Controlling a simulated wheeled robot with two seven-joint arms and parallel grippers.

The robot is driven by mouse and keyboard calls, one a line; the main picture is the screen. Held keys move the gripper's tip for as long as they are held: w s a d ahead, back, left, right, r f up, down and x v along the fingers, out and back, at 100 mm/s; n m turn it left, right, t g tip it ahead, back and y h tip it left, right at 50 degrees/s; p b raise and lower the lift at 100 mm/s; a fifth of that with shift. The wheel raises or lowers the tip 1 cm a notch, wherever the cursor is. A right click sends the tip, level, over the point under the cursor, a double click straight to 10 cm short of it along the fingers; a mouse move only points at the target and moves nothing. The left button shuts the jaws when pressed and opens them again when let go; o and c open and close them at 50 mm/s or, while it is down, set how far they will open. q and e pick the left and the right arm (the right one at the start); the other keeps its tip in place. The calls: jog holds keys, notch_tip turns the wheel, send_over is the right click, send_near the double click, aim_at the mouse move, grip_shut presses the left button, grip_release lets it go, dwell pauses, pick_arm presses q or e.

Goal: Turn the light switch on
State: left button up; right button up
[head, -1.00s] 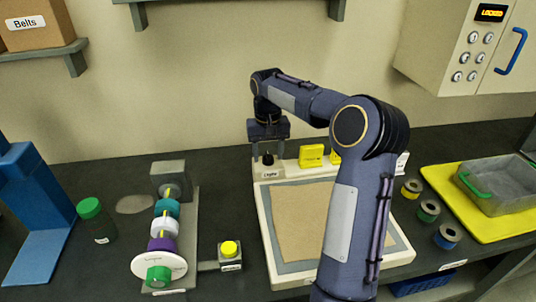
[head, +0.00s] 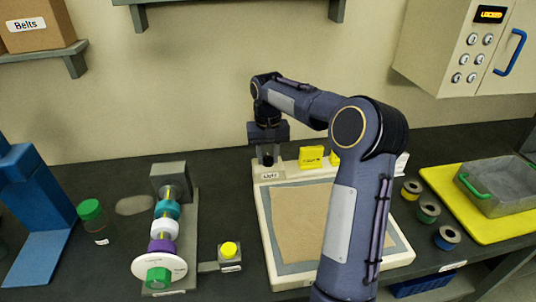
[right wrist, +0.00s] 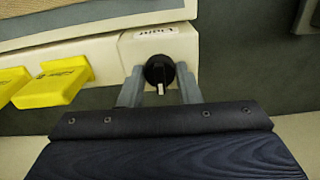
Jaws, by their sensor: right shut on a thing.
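The light switch is a round black knob with a white pointer mark, set on a pale panel marked "Light". In the right wrist view the knob (right wrist: 159,72) sits between the two grey fingers of my right gripper (right wrist: 160,88), its white mark pointing toward the gripper's body. In the head view my right gripper (head: 268,157) reaches down onto the "Light" corner of the pale board (head: 263,215), shut on the knob, which is mostly hidden there. My left gripper is not in view.
Yellow blocks (head: 311,157) stand just right of the knob on the board's back edge. A spindle with coloured discs (head: 165,228) and a yellow button (head: 230,249) are to the left. Small spools (head: 429,211) and a grey basket on a yellow tray (head: 480,231) are to the right.

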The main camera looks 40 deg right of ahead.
aim_at(268, 155)
jog(key=m+p, duration=0.2)
jog(key=m, duration=0.3)
jog(key=shift+r, duration=0.15)
jog(key=m+p, duration=0.1)
jog(key=m, duration=0.3)
jog(key=shift+p, duration=0.3)
jog(key=shift+m+p, duration=0.3)
jog(key=shift+m, duration=1)
jog(key=o, duration=1)
jog(key=shift+c, duration=0.2)
notch_tip(268, 155, up, 8)
jog(key=shift+f, duration=0.25)
